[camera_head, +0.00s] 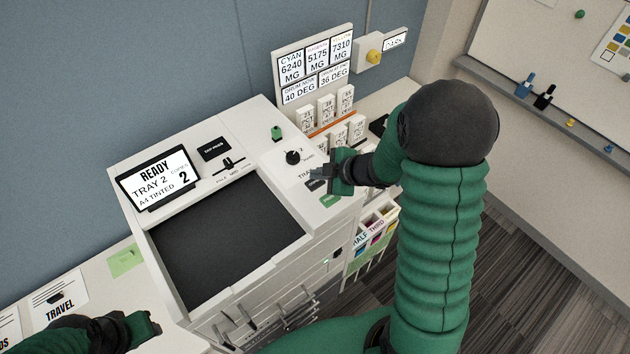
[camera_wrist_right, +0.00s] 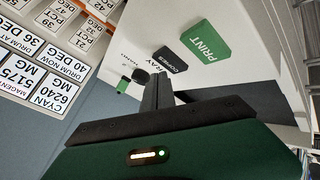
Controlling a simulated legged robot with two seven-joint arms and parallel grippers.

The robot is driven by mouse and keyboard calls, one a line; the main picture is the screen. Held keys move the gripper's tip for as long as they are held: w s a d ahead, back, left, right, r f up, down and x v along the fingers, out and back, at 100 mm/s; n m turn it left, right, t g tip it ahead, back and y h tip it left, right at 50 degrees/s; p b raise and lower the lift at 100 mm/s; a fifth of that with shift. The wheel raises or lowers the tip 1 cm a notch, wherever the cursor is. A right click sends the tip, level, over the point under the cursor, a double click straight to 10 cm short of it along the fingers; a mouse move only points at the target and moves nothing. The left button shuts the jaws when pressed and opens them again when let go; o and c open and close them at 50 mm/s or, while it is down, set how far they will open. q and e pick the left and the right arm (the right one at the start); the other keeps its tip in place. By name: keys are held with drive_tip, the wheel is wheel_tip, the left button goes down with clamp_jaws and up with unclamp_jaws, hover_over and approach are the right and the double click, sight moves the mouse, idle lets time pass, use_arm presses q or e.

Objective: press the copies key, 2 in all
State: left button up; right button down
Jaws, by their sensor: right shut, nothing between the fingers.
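The white copier has a screen (camera_head: 158,178) reading READY, TRAY 2, A4 TINTED and COPIES 2. In the right wrist view a dark copies key (camera_wrist_right: 170,59) sits on the white panel between the green PRINT key (camera_wrist_right: 205,41) and the black tray knob (camera_wrist_right: 140,76). In the head view my right gripper (camera_head: 320,178) is over the panel between the knob (camera_head: 293,157) and the PRINT key (camera_head: 330,200), and hides the copies key. Its fingers are shut and empty, close to that key; contact cannot be told. My left gripper (camera_head: 148,324) is at the lower left.
A dark glass bed (camera_head: 225,238) fills the copier's front top, with a slider (camera_head: 228,163) behind it. A green part (camera_head: 276,133) stands behind the knob. White cartridges (camera_head: 327,108) and readout signs (camera_head: 313,65) stand at the back. A TRAVEL card (camera_head: 58,301) lies at left.

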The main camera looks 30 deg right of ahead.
sight(318, 184)
idle(0.8)
drive_tip(key=shift+f, duration=0.4)
drive_tip(key=shift+s+f+b, duration=0.1)
drive_tip(key=shift+f+b, duration=0.3)
drive_tip(key=shift+b, duration=0.1)
idle(0.6)
drive_tip(key=shift+r+p, duration=0.85)
drive_tip(key=shift+p, duration=0.1)
wheel_tip(318, 184, up, 5)
drive_tip(key=p, duration=0.5)
drive_tip(key=shift+r, duration=0.1)
